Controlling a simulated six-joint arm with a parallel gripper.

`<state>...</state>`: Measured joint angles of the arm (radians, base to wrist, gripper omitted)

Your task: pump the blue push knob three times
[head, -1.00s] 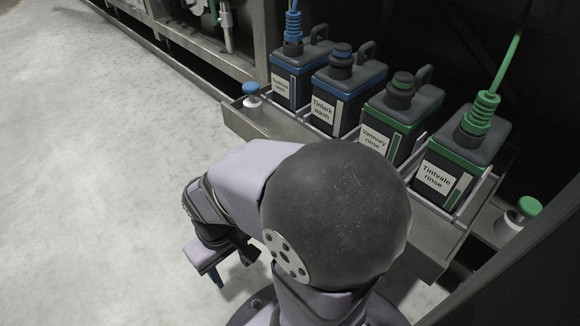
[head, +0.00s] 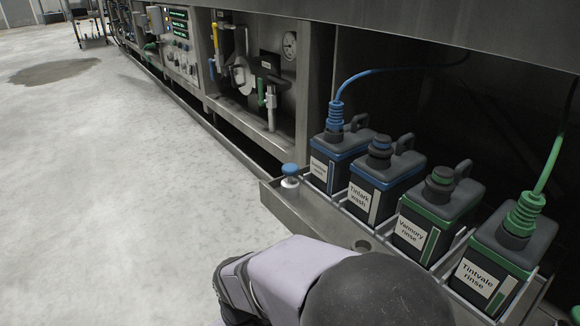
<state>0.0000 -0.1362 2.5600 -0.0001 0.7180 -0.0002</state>
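The blue push knob (head: 290,169) sits on a short white post at the left end of the metal tray that holds the canisters. It stands upright beside the leftmost canister, and nothing touches it. Part of my arm shows at the bottom middle of the head view, below and in front of the tray. My gripper is outside the frame, so its opening and its distance from the knob do not show.
Several dark canisters stand in the tray (head: 312,212): two with blue trim, including Tinlark wash (head: 383,182), then Vannory rinse (head: 435,214) and Tintvale rinse (head: 500,254) in green. Hoses rise from the end ones. Valves and a gauge (head: 290,46) are behind.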

